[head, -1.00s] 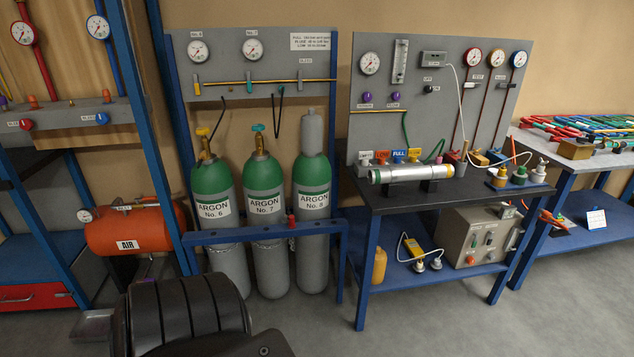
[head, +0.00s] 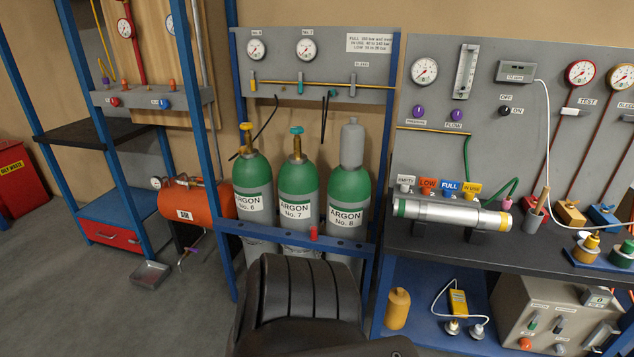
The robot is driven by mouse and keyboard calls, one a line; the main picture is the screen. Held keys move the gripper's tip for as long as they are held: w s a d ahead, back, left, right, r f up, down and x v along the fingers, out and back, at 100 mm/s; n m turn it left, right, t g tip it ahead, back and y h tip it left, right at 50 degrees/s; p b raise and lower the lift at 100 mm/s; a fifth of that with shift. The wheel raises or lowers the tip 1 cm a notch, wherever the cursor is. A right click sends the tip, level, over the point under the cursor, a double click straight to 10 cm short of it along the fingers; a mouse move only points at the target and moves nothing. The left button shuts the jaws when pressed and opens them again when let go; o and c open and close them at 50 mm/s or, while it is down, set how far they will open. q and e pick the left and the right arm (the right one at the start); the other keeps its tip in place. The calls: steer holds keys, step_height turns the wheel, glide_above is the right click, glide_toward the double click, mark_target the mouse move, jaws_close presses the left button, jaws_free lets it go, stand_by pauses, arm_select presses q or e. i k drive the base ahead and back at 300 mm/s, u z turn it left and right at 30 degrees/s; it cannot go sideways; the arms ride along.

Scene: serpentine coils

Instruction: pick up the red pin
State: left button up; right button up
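The red pin (head: 314,233) is small and stands upright at the blue front bar (head: 275,233) of the gas cylinder rack, in the middle of the head view. It is in front of the gap between the green and grey cylinders Argon No. 7 (head: 298,210) and Argon No. 8 (head: 345,216). Its lower part cannot be made out against the bar. Neither of my grippers is in view. A black ribbed part of my own body covers the bottom middle, hiding the floor and the lower parts of the cylinders.
Argon No. 6 (head: 249,204) stands at the rack's left. An orange air tank (head: 212,200) and a grey tray on the floor (head: 151,274) are further left. A black-topped workbench (head: 440,240) stands close on the right. The floor at lower left is clear.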

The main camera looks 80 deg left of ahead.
mark_target(314, 236)
steer(key=u, duration=0.55)
steer(key=i, duration=0.75)
steer(key=u, duration=0.8)
